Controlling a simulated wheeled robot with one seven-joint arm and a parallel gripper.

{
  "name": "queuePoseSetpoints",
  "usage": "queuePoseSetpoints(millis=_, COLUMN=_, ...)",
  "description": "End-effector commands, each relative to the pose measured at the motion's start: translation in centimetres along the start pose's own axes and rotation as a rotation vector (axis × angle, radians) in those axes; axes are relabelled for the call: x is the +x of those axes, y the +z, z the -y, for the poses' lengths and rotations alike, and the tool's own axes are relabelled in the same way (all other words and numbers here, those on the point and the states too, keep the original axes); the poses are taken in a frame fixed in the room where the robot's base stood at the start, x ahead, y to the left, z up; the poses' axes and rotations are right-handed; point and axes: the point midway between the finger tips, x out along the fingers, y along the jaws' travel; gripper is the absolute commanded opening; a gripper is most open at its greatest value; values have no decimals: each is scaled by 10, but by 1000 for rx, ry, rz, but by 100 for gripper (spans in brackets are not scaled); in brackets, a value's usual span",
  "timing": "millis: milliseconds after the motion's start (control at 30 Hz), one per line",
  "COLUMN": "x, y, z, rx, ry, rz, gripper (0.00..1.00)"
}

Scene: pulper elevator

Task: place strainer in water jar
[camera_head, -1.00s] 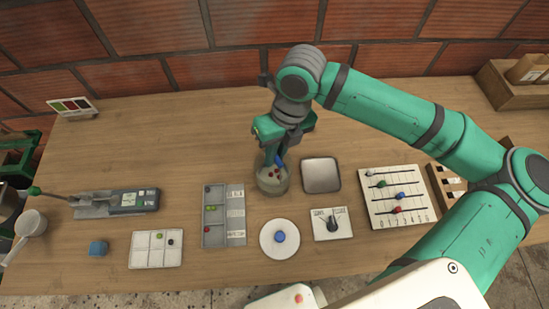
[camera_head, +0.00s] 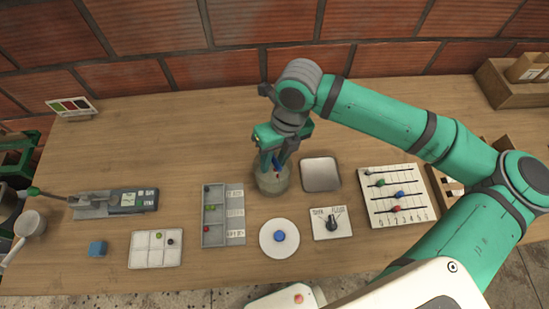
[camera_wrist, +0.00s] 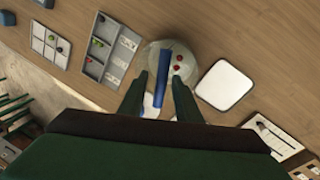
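The strainer shows mainly as a blue handle (camera_wrist: 160,82), standing up between my fingers. It also shows in the head view (camera_head: 277,164). Its bowl is hard to make out. The clear round water jar (camera_head: 272,184) stands under my gripper (camera_head: 274,153). In the wrist view, the jar (camera_wrist: 151,54) surrounds the lower end of the handle, and a few small red beads (camera_wrist: 177,62) show inside it. My gripper (camera_wrist: 161,85) has its two fingers on either side of the handle, with a visible gap on both sides, so it looks open.
A grey square tray (camera_head: 321,174) lies just right of the jar. A three-slot sorting tray (camera_head: 236,217) is at its left. A white plate with a blue button (camera_head: 279,238) and a dial panel (camera_head: 331,223) lie in front. The table behind the jar is clear.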

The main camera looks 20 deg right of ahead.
Motion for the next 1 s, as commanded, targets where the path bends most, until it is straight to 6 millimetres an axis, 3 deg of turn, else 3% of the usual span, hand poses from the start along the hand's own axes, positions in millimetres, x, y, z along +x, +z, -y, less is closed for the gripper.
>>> queuePoseSetpoints(millis=167, x=-11, y=0, z=0, rx=0, ry=-2, rz=2, gripper=30)
queuePoseSetpoints(millis=700, x=-108, y=0, z=0, rx=2, ry=0, rz=2, gripper=30)
queuePoseSetpoints(millis=1000, x=-123, y=-1, z=1, rx=3, ry=0, rz=0, gripper=30)
